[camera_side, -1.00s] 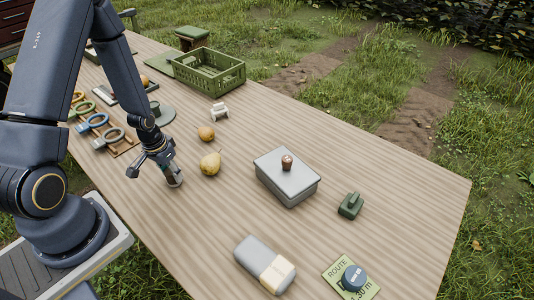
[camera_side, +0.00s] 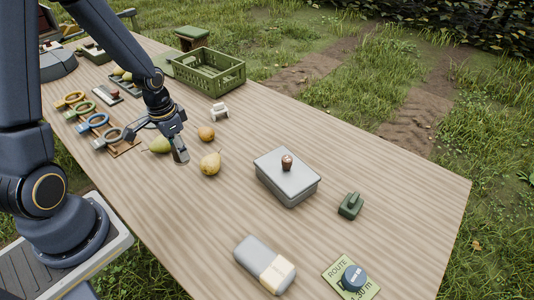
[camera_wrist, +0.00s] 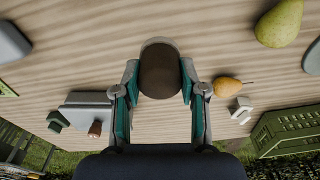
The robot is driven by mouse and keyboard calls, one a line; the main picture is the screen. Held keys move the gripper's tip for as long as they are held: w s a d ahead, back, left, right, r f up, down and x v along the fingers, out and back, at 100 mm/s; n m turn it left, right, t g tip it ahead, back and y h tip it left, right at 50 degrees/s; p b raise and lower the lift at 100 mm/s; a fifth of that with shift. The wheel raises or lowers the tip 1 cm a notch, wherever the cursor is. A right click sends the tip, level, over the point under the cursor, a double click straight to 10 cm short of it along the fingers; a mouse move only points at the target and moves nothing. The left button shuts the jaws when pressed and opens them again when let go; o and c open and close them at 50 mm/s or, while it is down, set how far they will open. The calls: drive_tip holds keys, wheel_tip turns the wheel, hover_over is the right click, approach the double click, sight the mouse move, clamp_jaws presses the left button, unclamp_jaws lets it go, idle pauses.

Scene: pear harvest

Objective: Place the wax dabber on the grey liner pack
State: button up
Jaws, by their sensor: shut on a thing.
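My gripper (camera_side: 180,154) is shut on the wax dabber (camera_wrist: 160,72), which shows in the wrist view as a dark brown round end with a pale rim between the fingers. In the side view the held piece is small and grey, and its details are hard to make out. It is above the table left of the yellow pear (camera_side: 210,164). The grey liner pack (camera_side: 254,254), a grey block with a cream band, lies flat at the table's near edge, below and right of my gripper. Its top looks bare.
A grey box (camera_side: 288,188) with a brown knob-like piece on top stands between the pears and a green block (camera_side: 350,205). A green pear (camera_side: 160,145) and orange pear (camera_side: 206,133) lie close to my gripper. A route card (camera_side: 338,268) is at right. Table before the pack is clear.

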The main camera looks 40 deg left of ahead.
drive_tip(key=w+d+m, duration=0.3)
drive_tip(key=d+m, duration=0.1)
drive_tip(key=d, duration=0.4)
drive_tip(key=m+h, duration=0.1)
drive_tip(key=m, duration=0.9)
hover_over(266, 261)
drive_tip(key=shift+g, duration=0.4)
drive_tip(key=f, duration=0.5)
drive_tip(key=shift+s+a+f, duration=0.1)
drive_tip(key=shift+a+f, duration=0.1)
drive_tip(key=shift+a, duration=0.05)
drive_tip(key=shift+f, duration=0.25)
drive_tip(key=shift+f, duration=0.15)
drive_tip(key=o, duration=1.1)
drive_tip(key=shift+o, duration=0.2)
